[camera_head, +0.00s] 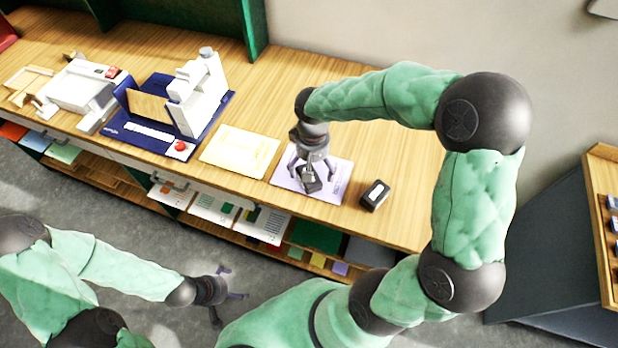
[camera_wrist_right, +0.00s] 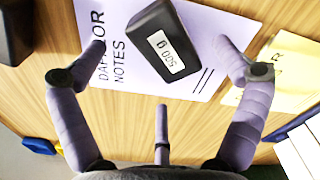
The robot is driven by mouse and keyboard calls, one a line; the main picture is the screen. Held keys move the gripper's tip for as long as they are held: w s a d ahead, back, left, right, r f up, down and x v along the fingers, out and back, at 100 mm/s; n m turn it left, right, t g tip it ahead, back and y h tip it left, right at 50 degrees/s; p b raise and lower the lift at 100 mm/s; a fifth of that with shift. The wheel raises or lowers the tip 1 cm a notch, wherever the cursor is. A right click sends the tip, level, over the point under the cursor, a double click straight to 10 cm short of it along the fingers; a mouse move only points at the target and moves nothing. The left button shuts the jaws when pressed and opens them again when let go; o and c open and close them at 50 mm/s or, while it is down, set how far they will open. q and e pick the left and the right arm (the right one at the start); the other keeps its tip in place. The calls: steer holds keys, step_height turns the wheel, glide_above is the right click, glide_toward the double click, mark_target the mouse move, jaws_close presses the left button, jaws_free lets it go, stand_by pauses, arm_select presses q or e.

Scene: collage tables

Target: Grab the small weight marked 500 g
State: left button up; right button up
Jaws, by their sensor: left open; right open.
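The small black weight with a white label reading 500 g (camera_wrist_right: 165,45) lies on a lavender paper headed with "NOTES" (camera_wrist_right: 200,85). In the head view this weight (camera_head: 310,181) is partly hidden under my right gripper (camera_head: 312,172). My right gripper, also in the right wrist view (camera_wrist_right: 160,65), is open above the weight, with its lavender fingers spread to either side and one at the near side. I cannot tell whether any finger touches it. My left gripper (camera_head: 228,292) is open and empty over the floor in front of the table.
A second black block with a white label (camera_head: 375,194) stands right of the lavender paper. A cream paper (camera_head: 240,152) lies to the left, then a blue-based white machine (camera_head: 195,95) with a red button. The wooden tabletop (camera_head: 400,160) is clear toward its right end.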

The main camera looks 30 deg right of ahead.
step_height(320, 180, down, 4)
steer(key=shift+b, duration=0.55)
steer(key=shift+r, duration=0.1)
steer(key=c, duration=1.7)
steer(key=shift+r, duration=0.1)
steer(key=shift+c, duration=0.2)
